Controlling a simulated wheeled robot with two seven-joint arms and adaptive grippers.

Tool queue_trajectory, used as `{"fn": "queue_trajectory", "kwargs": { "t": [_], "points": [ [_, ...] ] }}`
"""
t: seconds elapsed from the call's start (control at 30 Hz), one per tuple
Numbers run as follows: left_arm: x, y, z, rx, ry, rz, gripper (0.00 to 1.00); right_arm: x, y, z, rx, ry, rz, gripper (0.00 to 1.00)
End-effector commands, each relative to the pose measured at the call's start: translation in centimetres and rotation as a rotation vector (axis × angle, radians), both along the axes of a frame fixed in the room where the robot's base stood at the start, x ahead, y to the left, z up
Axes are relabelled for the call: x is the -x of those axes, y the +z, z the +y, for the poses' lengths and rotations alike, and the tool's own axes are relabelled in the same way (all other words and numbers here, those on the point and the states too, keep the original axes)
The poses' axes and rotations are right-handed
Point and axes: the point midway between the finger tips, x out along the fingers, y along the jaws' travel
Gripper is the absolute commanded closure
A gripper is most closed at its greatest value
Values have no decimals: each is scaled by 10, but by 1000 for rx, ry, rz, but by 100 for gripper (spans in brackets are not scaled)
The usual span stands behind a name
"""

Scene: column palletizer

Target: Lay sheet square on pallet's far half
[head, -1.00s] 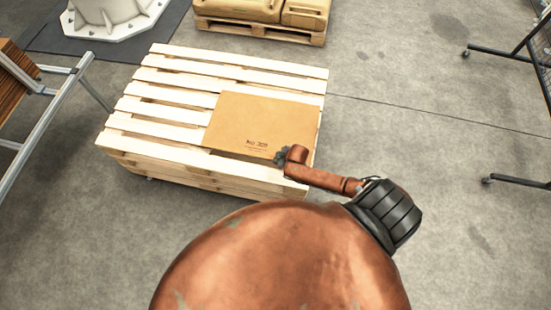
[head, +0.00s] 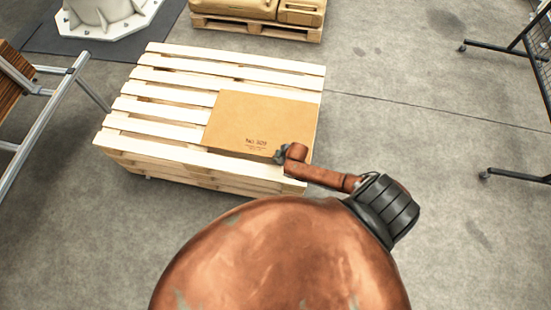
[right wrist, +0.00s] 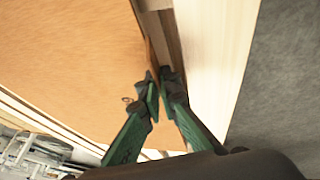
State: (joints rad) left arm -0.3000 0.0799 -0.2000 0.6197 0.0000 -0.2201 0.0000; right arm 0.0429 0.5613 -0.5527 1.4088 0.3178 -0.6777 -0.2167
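A flat tan cardboard sheet (head: 262,118) with small printing near its near edge is over the right part of a slatted wooden pallet (head: 165,92) in the head view. I cannot tell whether it rests fully on the slats. My right gripper (head: 282,154) is at the sheet's near right corner. In the right wrist view the sheet (right wrist: 70,60) fills the left side, and its edge runs down between the close green fingertips of the right gripper (right wrist: 160,90), which look shut on it. My left gripper is not in view.
A second pallet with tan sacks (head: 258,10) stands at the back. A pale machine base (head: 105,15) is at the back left, a metal frame (head: 45,120) at the left, and a dark mesh rack (head: 520,50) at the right. The grey floor right of the pallet is clear.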

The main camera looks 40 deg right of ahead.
Motion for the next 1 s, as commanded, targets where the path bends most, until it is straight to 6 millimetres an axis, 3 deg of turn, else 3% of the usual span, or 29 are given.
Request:
{"fn": "queue_trajectory", "kwargs": {
  "t": [0.63,1.0],
  "points": [
    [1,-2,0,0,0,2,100,0,-6,0,1,0,1,100],
    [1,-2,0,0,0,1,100,0,-6,0,1,0,1,75]
  ]
}}
